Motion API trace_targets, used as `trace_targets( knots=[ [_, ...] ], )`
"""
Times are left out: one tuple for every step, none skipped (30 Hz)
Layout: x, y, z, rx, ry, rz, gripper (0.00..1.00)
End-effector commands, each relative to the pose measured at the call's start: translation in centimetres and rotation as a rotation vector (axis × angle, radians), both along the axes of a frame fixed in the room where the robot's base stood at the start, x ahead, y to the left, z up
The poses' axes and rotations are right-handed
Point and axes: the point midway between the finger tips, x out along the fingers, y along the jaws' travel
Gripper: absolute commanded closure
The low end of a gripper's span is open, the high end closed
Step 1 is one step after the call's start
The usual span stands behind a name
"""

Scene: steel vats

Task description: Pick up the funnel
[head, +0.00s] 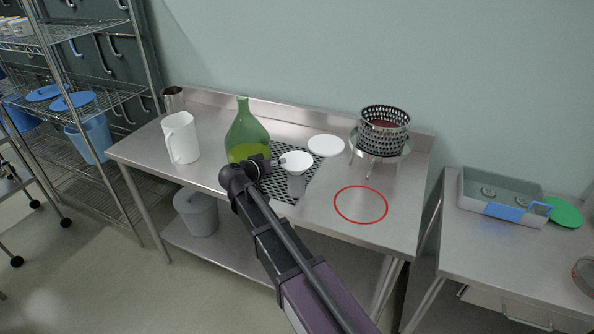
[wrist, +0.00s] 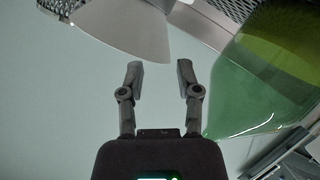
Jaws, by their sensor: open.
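The white funnel (head: 299,161) is upright with its wide mouth up, above a pale grey lower part, near the middle of the steel table. In the wrist view, a pale cone-shaped piece (wrist: 135,28) at the upper left looks like the funnel, cut off by the top edge. My gripper (head: 270,163) is just left of the funnel in the head view, in front of the green flask. In the wrist view, my gripper (wrist: 160,70) is open, with nothing between its fingers. The cone lies beyond the fingertips. The arm hides part of the table.
The green flask (head: 246,128) is close to my gripper; it also fills the right of the wrist view (wrist: 255,85). A white jug (head: 181,138), a white disc (head: 326,146) and a perforated basket (head: 384,130) stand around. A red ring (head: 361,204) marks bare table.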

Motion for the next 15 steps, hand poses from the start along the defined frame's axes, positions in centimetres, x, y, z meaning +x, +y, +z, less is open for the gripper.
trace_targets(
  knots=[
    [0.1, -0.1, -0.1, 0.000, 0.000, 0.000, 0.56],
    [0.2, -0.1, -0.1, -0.001, 0.000, -0.001, 0.56],
    [0.4, -0.2, -0.2, 0.000, 0.000, -0.001, 0.56],
    [0.5, -0.3, -0.3, 0.000, 0.000, -0.001, 0.56],
    [0.8, -0.4, -0.4, -0.001, 0.000, -0.002, 0.56],
    [1.1, -0.5, -0.5, -0.001, 0.000, -0.002, 0.56],
    [1.3, -0.7, -0.6, -0.001, 0.000, -0.002, 0.56],
    [1.6, -0.8, -0.8, -0.001, 0.000, -0.002, 0.56],
    [2.0, -1.0, -0.9, -0.001, 0.000, -0.002, 0.56],
    [2.3, -1.2, -1.1, 0.000, 0.000, -0.001, 0.56],
    [2.7, -1.4, -1.2, -0.001, 0.000, -0.002, 0.56],
    [3.0, -1.6, -1.3, -0.001, 0.000, -0.002, 0.56],
    [3.3, -1.8, -1.4, -0.001, 0.000, -0.002, 0.56],
    [3.5, -1.9, -1.5, -0.001, 0.000, -0.002, 0.56],
    [3.8, -2.1, -1.6, -0.001, 0.000, -0.002, 0.56]
  ],
)
